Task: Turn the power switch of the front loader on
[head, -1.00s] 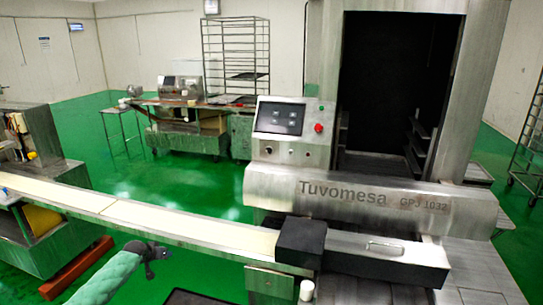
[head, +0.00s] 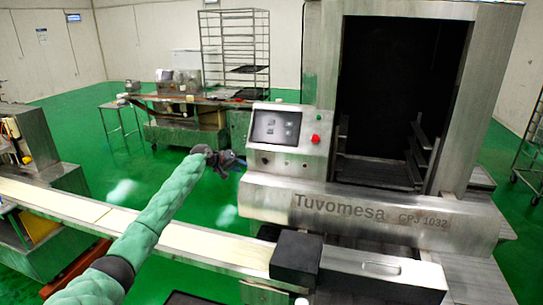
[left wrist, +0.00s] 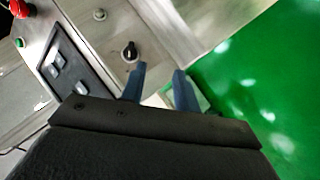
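The front loader's control panel (head: 294,158) is on the grey machine in the head view. In the left wrist view, a black rotary switch (left wrist: 129,52) with a pale mark sits on the panel's metal face, just ahead of the fingertips. Which way the mark points is too small to tell surely. My left gripper (head: 238,164) is by the panel's left edge in the head view. In the left wrist view its two blue fingers (left wrist: 160,76) stand apart with nothing between them. The left finger lies nearly in line with the switch; contact is not visible. My right gripper is not in view.
The panel also carries a screen (head: 276,128) and a red button (head: 315,139). A small round button (left wrist: 99,14) sits beyond the switch in the left wrist view. A conveyor belt (head: 185,238) runs below my left arm. Green floor lies open left of the panel.

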